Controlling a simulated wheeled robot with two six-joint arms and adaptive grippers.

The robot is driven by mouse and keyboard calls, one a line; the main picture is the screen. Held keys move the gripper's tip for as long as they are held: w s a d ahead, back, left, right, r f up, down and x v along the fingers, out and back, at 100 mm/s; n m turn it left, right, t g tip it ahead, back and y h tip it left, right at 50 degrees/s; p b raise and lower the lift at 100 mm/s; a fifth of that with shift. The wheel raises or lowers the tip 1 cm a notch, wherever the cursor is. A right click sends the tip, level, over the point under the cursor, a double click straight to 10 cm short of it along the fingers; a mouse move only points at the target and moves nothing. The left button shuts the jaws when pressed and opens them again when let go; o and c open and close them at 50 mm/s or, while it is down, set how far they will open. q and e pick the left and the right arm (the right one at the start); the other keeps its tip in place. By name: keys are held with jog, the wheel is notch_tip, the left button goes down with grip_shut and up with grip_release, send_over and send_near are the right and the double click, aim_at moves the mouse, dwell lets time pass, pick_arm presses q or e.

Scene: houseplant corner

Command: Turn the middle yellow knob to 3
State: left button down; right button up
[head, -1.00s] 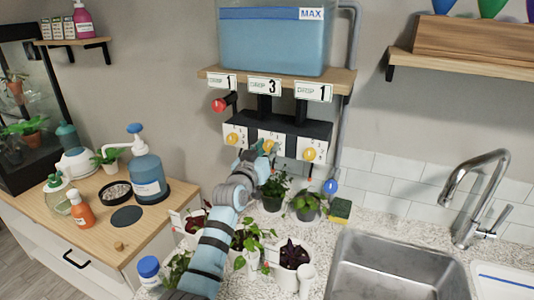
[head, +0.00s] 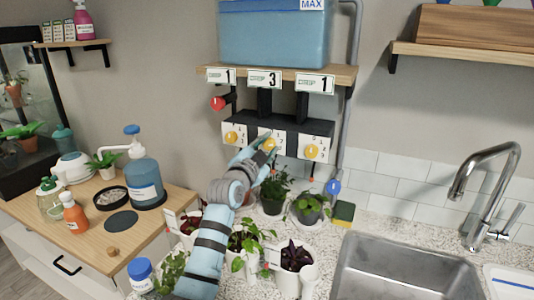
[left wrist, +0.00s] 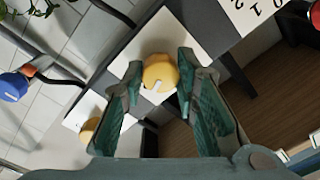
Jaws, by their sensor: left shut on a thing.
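I cannot read which figure the mark points to. The left yellow knob (head: 232,137) and right yellow knob (head: 312,151) stand apart from the gripper. My right gripper is not in view.
A red knob (head: 217,103) is at upper left and a blue knob (head: 333,187) at lower right. The blue tank (head: 272,40) stands on the shelf above. Several potted plants crowd the counter below my left arm. A sink (head: 405,270) is at right.

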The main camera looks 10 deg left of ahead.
pick_arm(q)
jog(key=m+b, duration=0.2)
jog(key=m, duration=0.3)
jog(key=shift+f+m, duration=0.1)
jog(key=shift+m, duration=0.3)
jog(key=shift+m+h+b, duration=0.3)
jog(key=shift+m+b, duration=0.75)
jog(key=shift+m, duration=1.05)
jog(key=c, duration=1.2)
grip_release()
jog(key=shift+c, duration=0.2)
jog(key=v, duration=1.2)
jog(key=shift+r, duration=0.2)
